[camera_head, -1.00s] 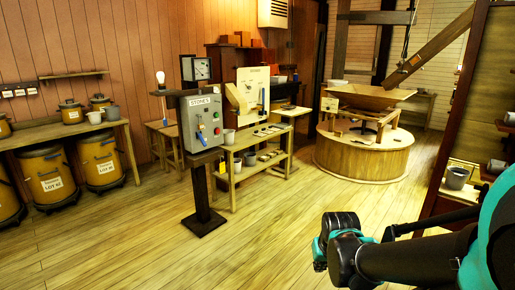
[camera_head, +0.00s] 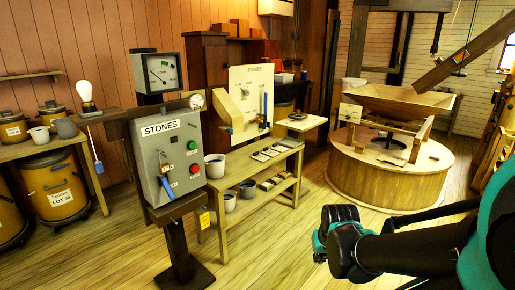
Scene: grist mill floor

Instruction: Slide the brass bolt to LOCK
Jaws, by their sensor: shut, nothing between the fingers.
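I cannot make out a brass bolt or a LOCK mark. A grey control box (camera_head: 152,150) labelled STONES stands on a dark post left of centre. Its front has a green button, a red knob and a blue-handled lever. Behind it, a cream board (camera_head: 241,88), also labelled STONES, carries a pale wooden wedge, a dark upright slot and a blue handle (camera_head: 264,107). The details on the board are too small to tell. My arm's black and teal links fill the lower right, well apart from the box and board. My gripper's fingers do not show.
A low wooden bench (camera_head: 262,170) with pots and small parts stands right of the post. A round millstone casing (camera_head: 385,180) with a hopper (camera_head: 404,100) stands farther right. Plank floor (camera_head: 275,250) in front is clear.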

